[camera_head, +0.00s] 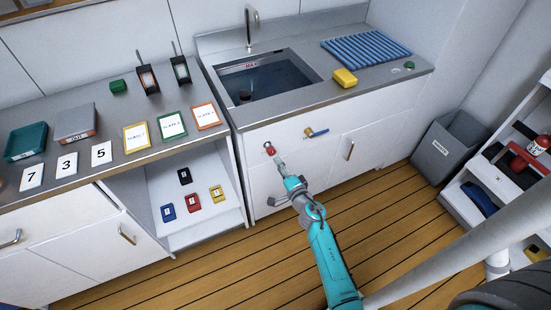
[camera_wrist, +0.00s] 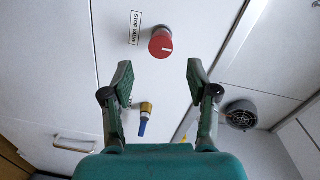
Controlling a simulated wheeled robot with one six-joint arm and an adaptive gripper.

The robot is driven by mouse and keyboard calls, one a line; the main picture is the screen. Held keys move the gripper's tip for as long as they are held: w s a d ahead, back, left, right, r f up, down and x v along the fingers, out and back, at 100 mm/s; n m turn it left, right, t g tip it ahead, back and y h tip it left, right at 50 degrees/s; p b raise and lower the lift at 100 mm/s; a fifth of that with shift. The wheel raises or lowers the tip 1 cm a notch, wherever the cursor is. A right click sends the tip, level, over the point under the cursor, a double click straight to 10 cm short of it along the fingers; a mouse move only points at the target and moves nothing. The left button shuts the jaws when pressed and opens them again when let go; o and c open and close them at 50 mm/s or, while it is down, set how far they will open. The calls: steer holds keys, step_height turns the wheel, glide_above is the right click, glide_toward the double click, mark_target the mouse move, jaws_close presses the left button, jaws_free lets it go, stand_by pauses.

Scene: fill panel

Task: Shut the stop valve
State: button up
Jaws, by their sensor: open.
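A red round knob (camera_head: 269,148) is on the white cabinet front below the sink. In the wrist view the red knob (camera_wrist: 161,43) carries a small white mark, and a label reading "STOP VALVE" (camera_wrist: 134,28) is beside it. My gripper (camera_head: 280,163) is just in front of the panel, close to the knob. In the wrist view my gripper (camera_wrist: 160,80) is open and empty, and the knob appears beyond the fingertips, roughly centred between them. I see no contact. A blue-handled lever on a yellow fitting (camera_head: 317,132) is to the right of the knob.
The sink (camera_head: 265,80) holds dark water above the panel. A yellow sponge (camera_head: 344,78) lies on the counter. An open shelf with cards (camera_head: 193,203) is at left. A grey bin (camera_head: 447,146) stands at right. A dark round fitting (camera_wrist: 240,115) shows in the wrist view.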

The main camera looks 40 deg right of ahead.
steer(key=v, duration=0.5)
stand_by(0.5)
steer(key=s+a+r+n+y, duration=0.25)
steer(key=s+a+n, duration=0.55)
steer(key=s+a, duration=0.95)
steer(key=s+a+r+n+g+y, duration=0.1)
steer(key=s+a+r+n, duration=0.1)
steer(key=s+r+n, duration=0.3)
steer(key=s+a+r+n+g+y, duration=0.1)
steer(key=s+a+r+n, duration=0.2)
steer(key=s+r, duration=0.6)
steer(key=s+n, duration=0.2)
steer(key=s, duration=0.3)
steer(key=shift+s+a, duration=0.2)
steer(key=shift+s, duration=0.15)
